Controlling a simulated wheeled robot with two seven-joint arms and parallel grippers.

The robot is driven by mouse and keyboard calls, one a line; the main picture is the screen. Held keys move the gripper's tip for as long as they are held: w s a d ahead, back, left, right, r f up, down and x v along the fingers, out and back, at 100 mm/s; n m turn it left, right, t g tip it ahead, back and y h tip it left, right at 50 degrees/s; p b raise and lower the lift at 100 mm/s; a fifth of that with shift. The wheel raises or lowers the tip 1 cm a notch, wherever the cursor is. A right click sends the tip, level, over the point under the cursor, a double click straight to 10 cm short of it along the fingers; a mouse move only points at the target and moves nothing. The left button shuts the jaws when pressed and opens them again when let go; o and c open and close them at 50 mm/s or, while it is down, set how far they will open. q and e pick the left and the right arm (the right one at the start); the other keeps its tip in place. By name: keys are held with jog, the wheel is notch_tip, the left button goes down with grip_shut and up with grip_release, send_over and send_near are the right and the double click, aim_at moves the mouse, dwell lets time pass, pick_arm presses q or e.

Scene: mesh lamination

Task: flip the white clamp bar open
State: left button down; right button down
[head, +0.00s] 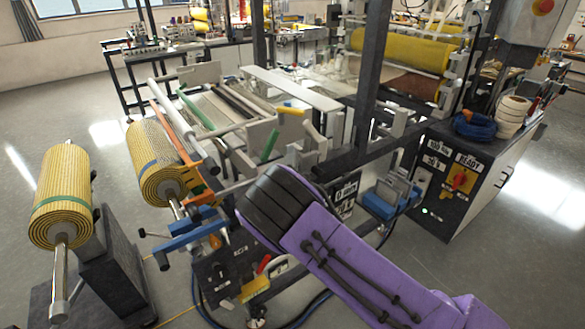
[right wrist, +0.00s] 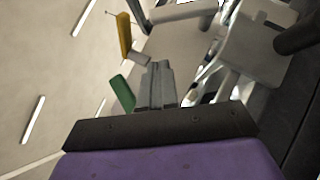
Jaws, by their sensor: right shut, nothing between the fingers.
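A long white bar (head: 290,88) lies across the machine, beyond the side with the yellow and green handles. I take it to be the clamp bar, but cannot be sure. The yellow handle (head: 291,110) and green handle (head: 269,146) stand near a pale side plate. Both handles also show in the right wrist view, yellow (right wrist: 124,36) above green (right wrist: 122,93). My right gripper (right wrist: 158,70) is shut and empty, pointing toward the machine. In the head view my dark wrist hides its fingertips. My left gripper is not in view.
A dark upright post (head: 370,70) rises beyond my right arm. A control cabinet (head: 462,180) with blue tape on top stands at the right. The floor at far left is clear.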

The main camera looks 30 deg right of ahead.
jog(key=w+d+r+p, duration=0.2)
jog(key=d+r, duration=0.1)
jog(key=d, duration=0.2)
jog(key=shift+w+d+r, duration=0.15)
jog(key=shift+w+r, duration=0.25)
jog(key=shift+w, duration=0.1)
